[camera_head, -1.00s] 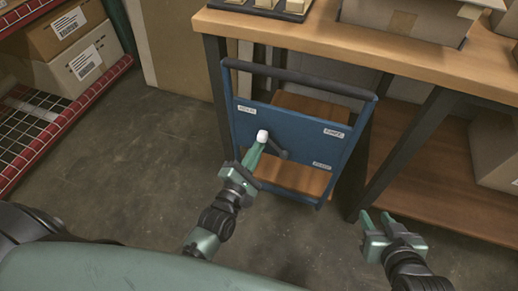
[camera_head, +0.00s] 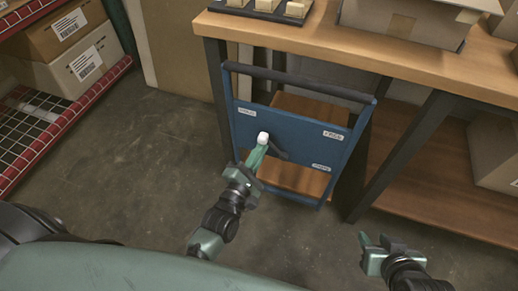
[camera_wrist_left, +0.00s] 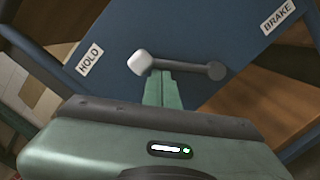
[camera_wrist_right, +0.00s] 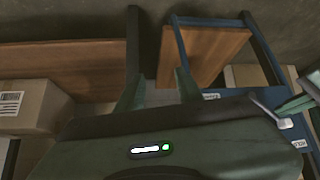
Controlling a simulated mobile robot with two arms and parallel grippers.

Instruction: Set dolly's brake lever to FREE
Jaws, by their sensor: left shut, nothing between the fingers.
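The blue dolly (camera_head: 300,127) stands upright in front of the bench. Its brake lever, with a white knob (camera_head: 263,138) and dark pivot (camera_wrist_left: 216,71), points up and left toward the left label, which reads HOLD (camera_wrist_left: 90,57) in the left wrist view. A label reading BRAKE (camera_wrist_left: 277,17) is at upper right there. A lower right label (camera_head: 322,168) is too small to read. My left gripper (camera_head: 258,152) is shut and empty, its fingertips at the lever beside the knob; contact is unclear. My right gripper (camera_wrist_right: 158,90) is open and empty, apart from the dolly.
The wooden bench (camera_head: 430,67) is behind and right of the dolly, with a dark leg (camera_head: 405,150) and a lower shelf (camera_head: 430,180). A box (camera_head: 495,152) sits on the shelf. A red-edged rack (camera_head: 60,115) stands left. Floor (camera_head: 150,140) left of the dolly is clear.

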